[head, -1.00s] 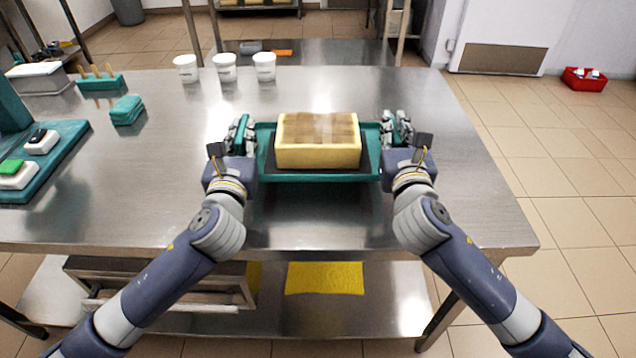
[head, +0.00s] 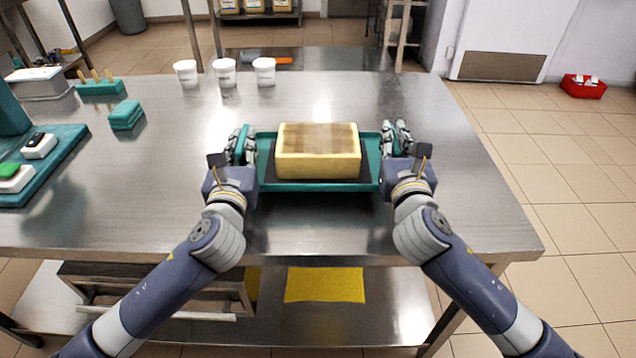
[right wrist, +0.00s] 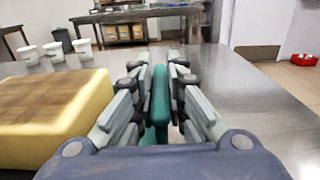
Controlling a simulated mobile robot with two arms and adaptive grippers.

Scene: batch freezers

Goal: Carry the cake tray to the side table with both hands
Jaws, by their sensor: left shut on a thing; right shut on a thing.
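The teal cake tray (head: 318,186) is held level between my two grippers above the steel table, with a dark shadow below its front edge. A rectangular yellow cake (head: 318,165) with a browned top sits on a dark mat in the tray. My left gripper (head: 240,146) is shut on the tray's left side. My right gripper (head: 398,140) is shut on the tray's right side. In the right wrist view its fingers (right wrist: 160,95) close around the upright teal edge, with the cake (right wrist: 50,115) to the left.
The steel table (head: 400,95) has several white tubs (head: 225,72) at its back. A teal holder (head: 100,88), folded teal cloths (head: 126,115) and a teal machine (head: 45,165) stand on the left. The table's right end is bare. A red bin (head: 583,87) sits on the floor at right.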

